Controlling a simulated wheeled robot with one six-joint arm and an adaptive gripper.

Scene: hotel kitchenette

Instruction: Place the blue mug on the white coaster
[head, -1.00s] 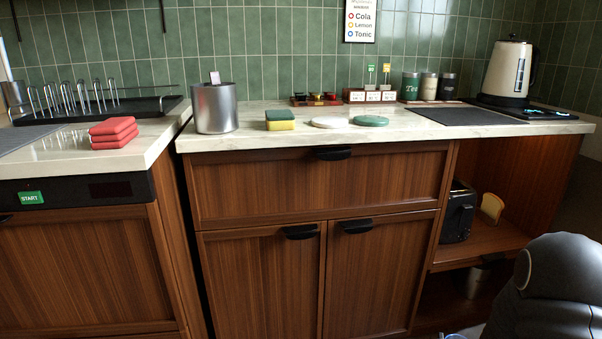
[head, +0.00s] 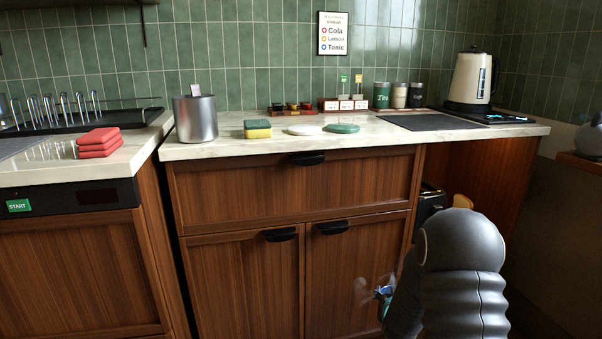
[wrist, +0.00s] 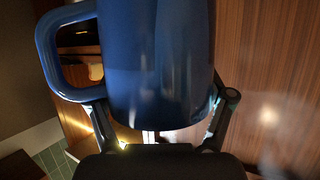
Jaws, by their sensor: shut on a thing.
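The blue mug (wrist: 155,60) fills the middle of the wrist view, with its handle at the left. My gripper (wrist: 160,125) is shut on the mug's body, one finger on each side. In the head view my gripper (head: 384,292) shows only in part beside my grey arm, low in front of the cabinet doors and below the counter top; the mug is mostly hidden there. The white coaster (head: 305,130) lies flat and empty on the counter, between the sponge and a green coaster (head: 342,128).
A yellow and green sponge (head: 257,129) and a metal canister (head: 195,119) stand left of the coasters. A dark mat (head: 430,122), jars (head: 382,95) and a kettle (head: 470,78) are to the right and behind. The counter's front edge (head: 290,147) lies above my gripper.

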